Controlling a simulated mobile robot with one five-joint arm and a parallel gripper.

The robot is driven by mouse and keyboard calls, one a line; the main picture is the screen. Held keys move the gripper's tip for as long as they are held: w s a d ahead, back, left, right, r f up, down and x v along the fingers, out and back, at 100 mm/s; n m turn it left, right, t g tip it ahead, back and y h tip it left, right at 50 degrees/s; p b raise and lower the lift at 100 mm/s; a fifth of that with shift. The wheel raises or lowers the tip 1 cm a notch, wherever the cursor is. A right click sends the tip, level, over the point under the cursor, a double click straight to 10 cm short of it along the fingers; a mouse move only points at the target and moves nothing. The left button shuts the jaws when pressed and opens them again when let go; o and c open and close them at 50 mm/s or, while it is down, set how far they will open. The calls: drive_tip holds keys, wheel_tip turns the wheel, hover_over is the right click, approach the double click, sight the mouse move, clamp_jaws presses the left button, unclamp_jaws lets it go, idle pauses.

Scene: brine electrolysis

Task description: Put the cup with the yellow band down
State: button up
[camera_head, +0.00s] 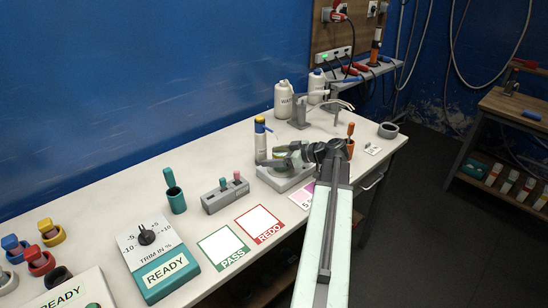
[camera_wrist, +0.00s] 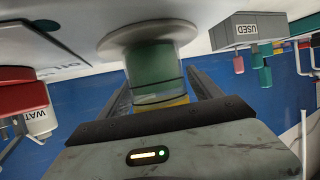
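The cup with the yellow band (camera_wrist: 155,72) is green and sits between the two dark fingers of my gripper (camera_wrist: 160,92) in the wrist view, which is upside down. The fingers lie close along both sides of it, by the yellow band. The cup's far end meets a round pale grey disc (camera_wrist: 125,42); I cannot tell whether the cup rests on it. In the head view my gripper (camera_head: 284,156) is low over a grey device (camera_head: 286,180) on the bench. The cup is mostly hidden there by the gripper.

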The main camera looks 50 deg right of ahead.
drive_tip(key=shift+r, duration=0.2)
drive_tip(key=p+v, duration=0.5)
drive_tip(key=v, duration=0.7)
